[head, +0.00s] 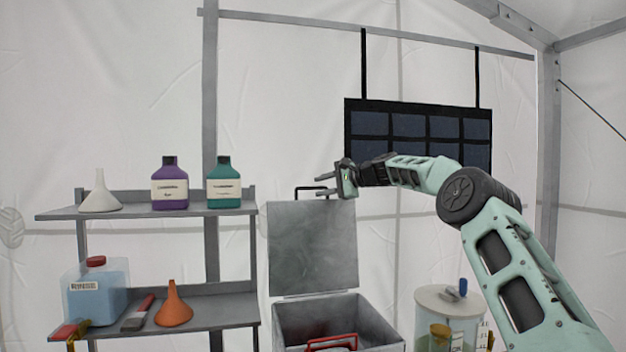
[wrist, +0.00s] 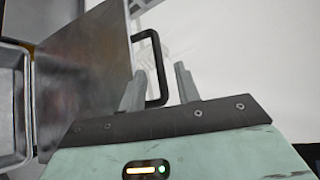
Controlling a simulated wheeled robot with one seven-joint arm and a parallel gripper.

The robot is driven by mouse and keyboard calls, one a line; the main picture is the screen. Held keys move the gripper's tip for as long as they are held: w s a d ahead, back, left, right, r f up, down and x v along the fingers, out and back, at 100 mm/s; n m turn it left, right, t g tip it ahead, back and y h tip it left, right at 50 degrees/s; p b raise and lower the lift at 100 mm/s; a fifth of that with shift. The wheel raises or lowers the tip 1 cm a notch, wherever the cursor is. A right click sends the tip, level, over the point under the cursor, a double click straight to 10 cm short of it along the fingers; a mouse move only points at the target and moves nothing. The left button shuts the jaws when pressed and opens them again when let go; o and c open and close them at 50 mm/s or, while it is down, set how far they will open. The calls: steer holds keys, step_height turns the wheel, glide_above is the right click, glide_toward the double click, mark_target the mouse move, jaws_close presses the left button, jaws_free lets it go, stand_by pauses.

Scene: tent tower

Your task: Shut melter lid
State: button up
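The melter (head: 335,308) is a grey metal box low in the middle of the head view, its top open. Its lid (head: 312,250) stands upright at the back, with a black bar handle (head: 313,188) along the top edge. In the wrist view the lid (wrist: 85,65) and handle (wrist: 155,60) show at the left and middle. My gripper (head: 324,184) is at the top of the lid, fingers pointing left. Its fingers (wrist: 158,88) are apart, with part of the handle between them in the wrist view. I cannot tell whether they touch it.
A metal shelf (head: 150,210) at left holds a white funnel (head: 100,195), a purple bottle (head: 170,185) and a green bottle (head: 222,183). An orange funnel (head: 173,305) sits lower. A clear lidded container (head: 448,315) stands right of the melter. A dark pocket panel (head: 420,130) hangs behind.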

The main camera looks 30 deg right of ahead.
mark_target(315, 188)
steer(key=shift+p+x, duration=0.6)
steer(key=shift+x, duration=0.6)
steer(key=shift+w+a+f, duration=0.15)
steer(key=shift+w+a, duration=0.2)
steer(key=shift+w, duration=0.15)
jaws_close()
steer(key=shift+f, duration=0.15)
